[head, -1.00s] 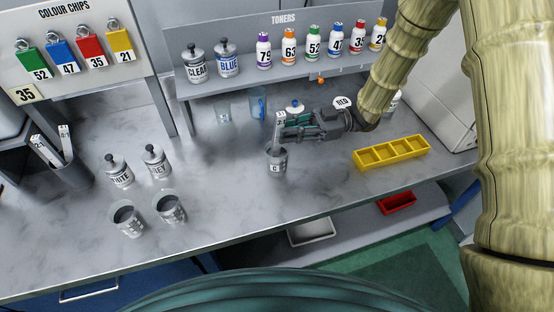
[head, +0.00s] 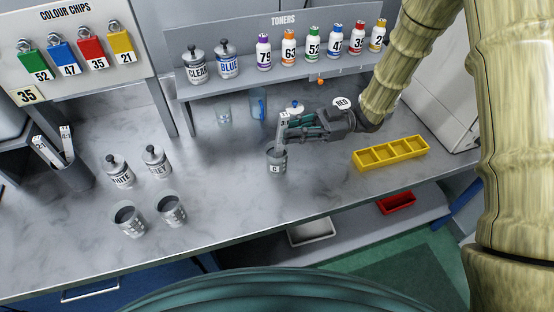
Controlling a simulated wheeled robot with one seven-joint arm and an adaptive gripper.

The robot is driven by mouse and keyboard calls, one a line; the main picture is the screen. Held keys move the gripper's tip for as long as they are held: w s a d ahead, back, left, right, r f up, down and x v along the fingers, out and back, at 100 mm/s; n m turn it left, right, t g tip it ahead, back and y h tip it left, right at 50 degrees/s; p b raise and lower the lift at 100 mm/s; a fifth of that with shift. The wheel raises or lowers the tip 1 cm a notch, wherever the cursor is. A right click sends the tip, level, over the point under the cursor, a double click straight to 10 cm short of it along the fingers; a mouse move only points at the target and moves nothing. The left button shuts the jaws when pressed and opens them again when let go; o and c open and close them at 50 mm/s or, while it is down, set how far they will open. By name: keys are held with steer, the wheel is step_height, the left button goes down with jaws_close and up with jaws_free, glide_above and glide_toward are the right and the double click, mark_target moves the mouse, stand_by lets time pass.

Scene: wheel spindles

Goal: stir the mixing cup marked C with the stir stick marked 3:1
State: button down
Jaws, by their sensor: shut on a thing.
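The mixing cup marked C (head: 275,164) stands upright on the grey bench, left of the yellow tray. My gripper (head: 284,130) is shut on a pale stir stick (head: 281,128) just above the cup. The stick's upper end shows above the fingers, and its lower part goes down to the cup's mouth. Its lower end is hidden by the cup, and its mark is too small to read now. Two more stir sticks (head: 66,138) stand in a dark holder (head: 72,176) at the left.
Two other mixing cups (head: 129,221) (head: 171,209) stand at front left, with two labelled tins (head: 118,171) (head: 155,160) behind them. A yellow compartment tray (head: 392,154) is at right. A tin marked RED (head: 342,103) and clear cups (head: 224,114) are behind. The toner shelf (head: 270,85) overhangs the back.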

step_height(320, 180, up, 10)
steer(key=p, duration=0.5)
steer(key=shift+r+p, duration=0.2)
steer(key=shift+p, duration=0.15)
stand_by(0.5)
steer(key=shift+w, duration=0.1)
